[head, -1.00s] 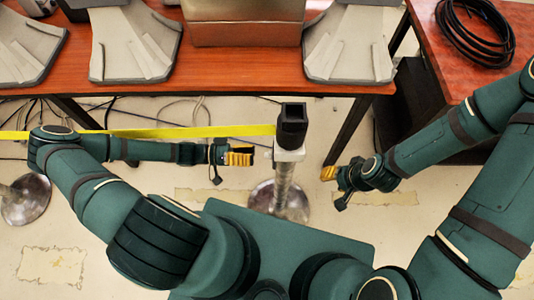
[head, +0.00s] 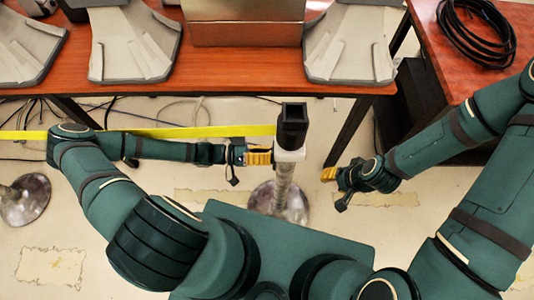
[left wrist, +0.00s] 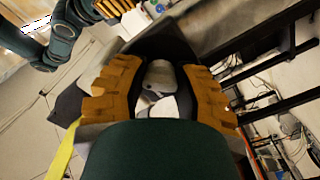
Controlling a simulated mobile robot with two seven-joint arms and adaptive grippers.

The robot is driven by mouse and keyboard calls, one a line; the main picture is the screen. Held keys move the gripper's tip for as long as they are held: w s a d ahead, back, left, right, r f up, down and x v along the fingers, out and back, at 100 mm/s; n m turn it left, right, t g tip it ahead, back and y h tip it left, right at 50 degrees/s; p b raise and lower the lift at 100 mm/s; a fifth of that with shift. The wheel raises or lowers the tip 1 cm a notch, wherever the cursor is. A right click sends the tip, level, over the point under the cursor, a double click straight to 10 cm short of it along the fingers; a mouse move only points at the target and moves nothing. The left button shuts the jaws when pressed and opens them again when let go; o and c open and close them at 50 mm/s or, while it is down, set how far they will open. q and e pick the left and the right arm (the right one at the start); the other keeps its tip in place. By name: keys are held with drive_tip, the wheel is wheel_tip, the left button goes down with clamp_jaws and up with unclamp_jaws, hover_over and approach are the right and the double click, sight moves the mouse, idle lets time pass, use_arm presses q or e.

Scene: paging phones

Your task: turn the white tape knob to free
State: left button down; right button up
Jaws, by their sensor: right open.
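The white tape knob (left wrist: 160,76) shows in the left wrist view, on the dark head of the post, between my left gripper's two orange fingers. The fingers are apart, one to each side of it; I cannot tell whether they touch it. My left gripper (head: 259,157) is at the left side of the post in the head view, close to its pale collar (head: 290,156). The post has a black head (head: 292,125), and a yellow tape (head: 200,132) runs left from it. My right gripper (head: 328,174) is open and empty, right of the post.
A wooden table (head: 235,70) with grey phone-like units (head: 135,45) and a metal box (head: 243,25) stands beyond the post. A coiled black cable (head: 478,30) lies on the right table. Another post base (head: 24,200) is at left. Cables lie under the table.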

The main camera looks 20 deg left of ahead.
use_arm(q)
drive_tip(key=shift+n, duration=0.3)
drive_tip(key=n+p, duration=0.2)
drive_tip(key=n, duration=0.1)
drive_tip(key=shift+r+n, duration=0.1)
drive_tip(key=shift+n, duration=0.2)
drive_tip(key=n+p, duration=0.2)
drive_tip(key=n, duration=0.2)
drive_tip(key=n+p, duration=0.1)
drive_tip(key=n, duration=0.4)
drive_tip(key=n+p, duration=0.1)
drive_tip(key=n, duration=0.3)
drive_tip(key=shift+n, duration=0.3)
idle(0.3)
drive_tip(key=c, duration=0.7)
unclamp_jaws()
drive_tip(key=shift+o, duration=0.2)
